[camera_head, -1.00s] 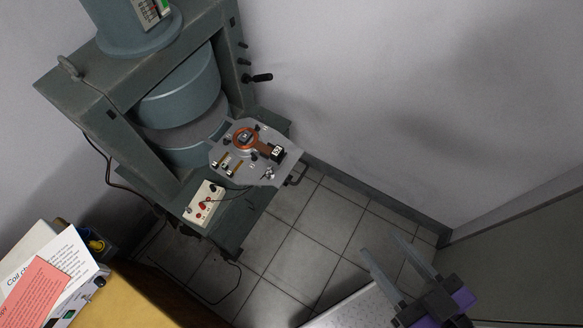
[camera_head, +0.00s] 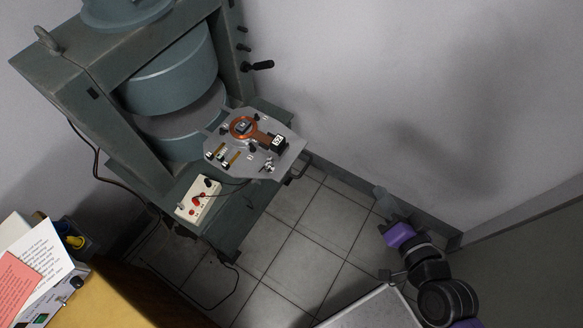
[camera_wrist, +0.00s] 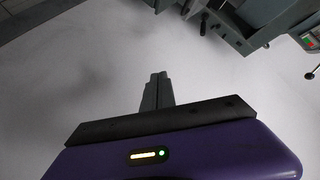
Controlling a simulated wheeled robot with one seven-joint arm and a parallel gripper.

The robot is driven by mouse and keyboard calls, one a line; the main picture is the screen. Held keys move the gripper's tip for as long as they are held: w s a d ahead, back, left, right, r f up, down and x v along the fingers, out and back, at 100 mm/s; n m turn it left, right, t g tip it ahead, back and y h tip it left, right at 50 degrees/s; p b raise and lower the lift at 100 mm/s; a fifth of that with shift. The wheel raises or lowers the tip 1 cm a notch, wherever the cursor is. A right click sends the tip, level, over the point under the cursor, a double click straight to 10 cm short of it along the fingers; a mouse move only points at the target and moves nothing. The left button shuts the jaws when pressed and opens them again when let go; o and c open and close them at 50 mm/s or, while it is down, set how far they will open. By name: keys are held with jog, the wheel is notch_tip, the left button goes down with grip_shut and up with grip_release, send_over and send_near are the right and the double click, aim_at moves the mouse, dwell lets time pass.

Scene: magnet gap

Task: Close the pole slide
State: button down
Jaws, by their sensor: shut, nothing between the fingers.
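The pole slide, a grey plate (camera_head: 287,158) carrying a copper-coloured coil (camera_head: 240,127) and small fittings, sticks out toward the lower right from the gap between the round poles of the green-grey magnet (camera_head: 170,75). A dark handle (camera_head: 299,171) shows at its outer edge. My gripper (camera_head: 382,196) is to the right of the slide, above the floor by the wall and apart from it. In the wrist view my gripper (camera_wrist: 158,78) has its fingers together, with nothing between them. Part of the magnet frame (camera_wrist: 245,22) shows at the top right there.
A cream box with red knobs (camera_head: 198,200) sits on the magnet's base ledge, with cables hanging nearby. A yellow-topped bench (camera_head: 110,300) with papers (camera_head: 30,265) stands at lower left. Tiled floor (camera_head: 290,245) is clear between the magnet and my arm.

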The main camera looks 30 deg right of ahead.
jog(key=w+d+f+m+y+b, duration=0.2)
jog(key=w+f+m, duration=0.35)
jog(key=f, duration=0.35)
jog(key=m+t+y+b, duration=0.2)
jog(key=m+y, duration=0.9)
jog(key=m, duration=0.3)
send_near(282, 156)
jog(key=shift+n, duration=0.25)
jog(key=x, duration=0.7)
jog(key=shift+s+r, duration=0.1)
jog(key=shift+r, duration=0.05)
jog(key=shift+a, duration=0.1)
